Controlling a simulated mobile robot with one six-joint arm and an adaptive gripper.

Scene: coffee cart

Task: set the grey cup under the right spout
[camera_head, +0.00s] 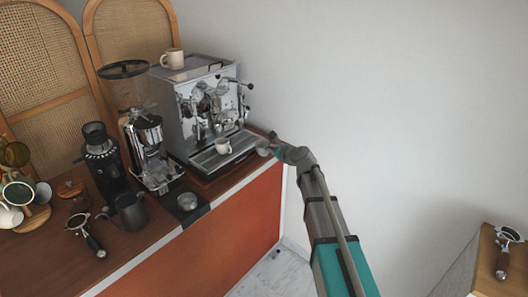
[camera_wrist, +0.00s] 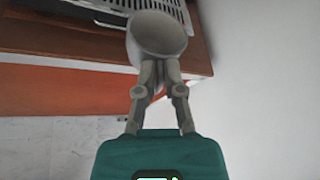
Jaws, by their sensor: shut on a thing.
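The grey cup (camera_wrist: 160,35) is held between the fingers of my gripper (camera_wrist: 160,68), which is shut on it. In the head view the grey cup (camera_head: 263,151) and my gripper (camera_head: 273,149) are small, at the right end of the counter and right of the espresso machine (camera_head: 205,110). In the wrist view the slotted drip tray (camera_wrist: 95,10) lies beyond the cup to the upper left. A cream cup (camera_head: 223,146) stands on the drip tray in the head view. The spouts are too small to tell apart.
Another cream cup (camera_head: 172,58) sits on top of the machine. Left of it stand a chrome grinder (camera_head: 150,150) and a black grinder (camera_head: 103,155). A portafilter (camera_head: 88,235) lies on the wooden counter (camera_head: 150,243).

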